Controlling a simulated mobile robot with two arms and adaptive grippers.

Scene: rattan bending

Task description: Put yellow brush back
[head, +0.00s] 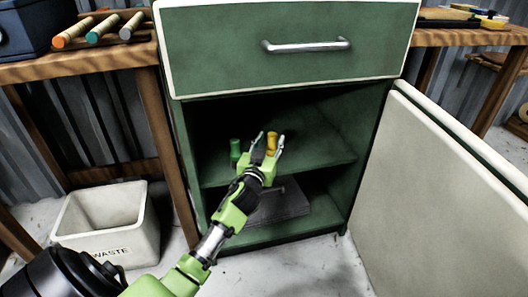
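A small yellow object (272,139), apparently the yellow brush, is upright inside the green cabinet (182,150), above its middle shelf (318,146). My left gripper (269,141) reaches into the cabinet from the lower left. Its two fingers are spread, one on each side of the yellow object, and a gap seems to show beside it. The yellow object's lower end is hidden by the gripper. A green object (235,148) of similar shape stands on the shelf to the left of the gripper. My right gripper is not in view.
The cabinet door (440,190) stands open at the right. The drawer (290,50) above is shut. A dark flat item (285,203) lies in the lower compartment. A white waste bin (105,222) stands at the left. Wooden tables (85,68) flank the cabinet.

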